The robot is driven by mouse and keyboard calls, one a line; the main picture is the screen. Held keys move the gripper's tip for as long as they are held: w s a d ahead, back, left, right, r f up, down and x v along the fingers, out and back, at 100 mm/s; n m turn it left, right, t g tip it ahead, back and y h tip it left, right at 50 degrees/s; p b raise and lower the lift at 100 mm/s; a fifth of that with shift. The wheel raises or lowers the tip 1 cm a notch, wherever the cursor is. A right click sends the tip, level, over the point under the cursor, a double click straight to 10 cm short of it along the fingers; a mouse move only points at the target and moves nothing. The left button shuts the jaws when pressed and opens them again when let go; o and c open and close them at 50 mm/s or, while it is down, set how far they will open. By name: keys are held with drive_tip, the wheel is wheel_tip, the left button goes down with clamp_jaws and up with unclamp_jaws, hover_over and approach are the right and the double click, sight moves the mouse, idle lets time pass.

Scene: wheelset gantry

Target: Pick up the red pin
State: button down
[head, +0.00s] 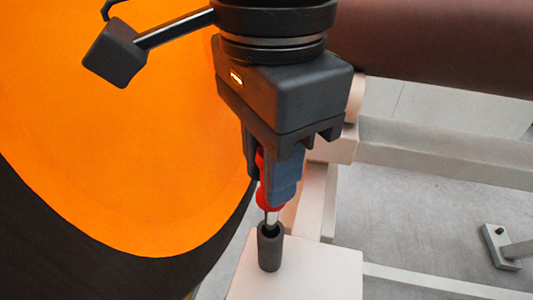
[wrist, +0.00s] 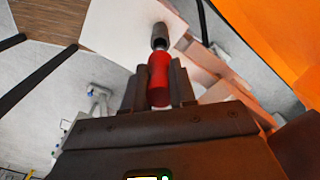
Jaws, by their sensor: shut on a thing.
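The red pin (head: 268,198) is upright between the fingers of my gripper (head: 274,185), which is shut on its red handle. Below the red part, a short silver shank shows. The shank's lower end is at the mouth of a dark grey cylindrical holder (head: 269,249) on a pale block. How deep the shank sits in the holder cannot be told. In the wrist view, the red handle (wrist: 159,80) stands between the two fingertips (wrist: 160,92), with the dark holder (wrist: 160,37) just beyond it.
The pale block (head: 325,272) stands under the holder. A large orange wheel disc (head: 130,130) with a dark rim is close on the left. A brown cylindrical bar (head: 440,45) runs at the upper right. Pale frame beams (head: 440,150) cross behind, with grey floor beyond.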

wheel_tip(320, 180, up, 30)
drive_tip(key=p, duration=0.9)
drive_tip(key=shift+f+p, duration=0.25)
drive_tip(key=shift+p, duration=0.15)
idle(1.0)
